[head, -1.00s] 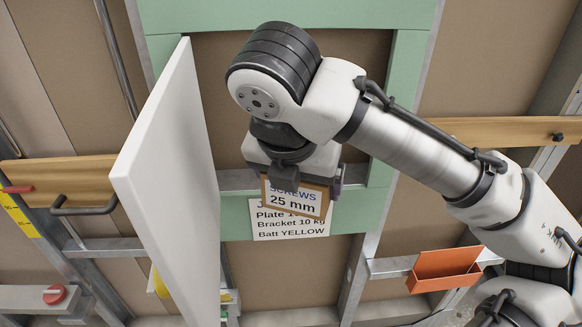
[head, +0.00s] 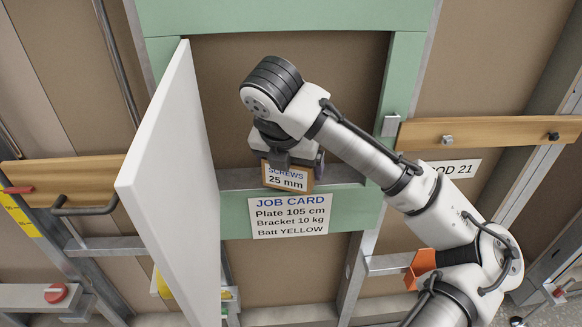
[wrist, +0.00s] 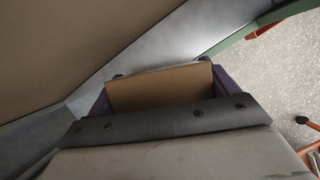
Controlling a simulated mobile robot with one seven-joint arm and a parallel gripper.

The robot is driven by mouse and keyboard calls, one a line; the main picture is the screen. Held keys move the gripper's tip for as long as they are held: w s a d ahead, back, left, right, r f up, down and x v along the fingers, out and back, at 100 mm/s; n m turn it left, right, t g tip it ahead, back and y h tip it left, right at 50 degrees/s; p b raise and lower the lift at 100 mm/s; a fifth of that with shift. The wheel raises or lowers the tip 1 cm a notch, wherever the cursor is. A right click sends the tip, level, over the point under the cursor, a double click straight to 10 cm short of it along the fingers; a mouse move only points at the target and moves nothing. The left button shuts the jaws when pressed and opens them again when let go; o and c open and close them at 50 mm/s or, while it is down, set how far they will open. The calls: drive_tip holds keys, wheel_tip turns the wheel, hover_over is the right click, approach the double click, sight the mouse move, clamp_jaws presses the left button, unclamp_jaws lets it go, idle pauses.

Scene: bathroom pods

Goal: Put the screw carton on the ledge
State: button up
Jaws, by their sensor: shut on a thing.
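The screw carton (head: 287,178) is a small brown box with a white label reading "SCREWS 25 mm". My gripper (head: 288,160) is shut on it, and its plain brown top shows between the fingers in the wrist view (wrist: 160,88). The ledge (head: 345,174) is a grey metal strip along the bottom of the green-framed opening. In the head view the carton overlaps the ledge, just above the job card. I cannot tell whether it touches the ledge. The ledge also seems to show as a grey surface beyond the carton in the wrist view (wrist: 175,45).
A white door panel (head: 170,160) stands open at the left of the opening. The job card (head: 290,216) hangs on the green frame (head: 355,212) below the ledge. The ledge right of the carton looks clear.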

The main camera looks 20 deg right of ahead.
drive_tip(key=shift+w+f, duration=0.2)
drive_tip(key=shift+f, duration=0.5)
drive_tip(key=o, duration=1)
drive_tip(key=shift+r, duration=0.25)
drive_tip(key=v, duration=0.7)
drive_tip(key=shift+r, duration=0.1)
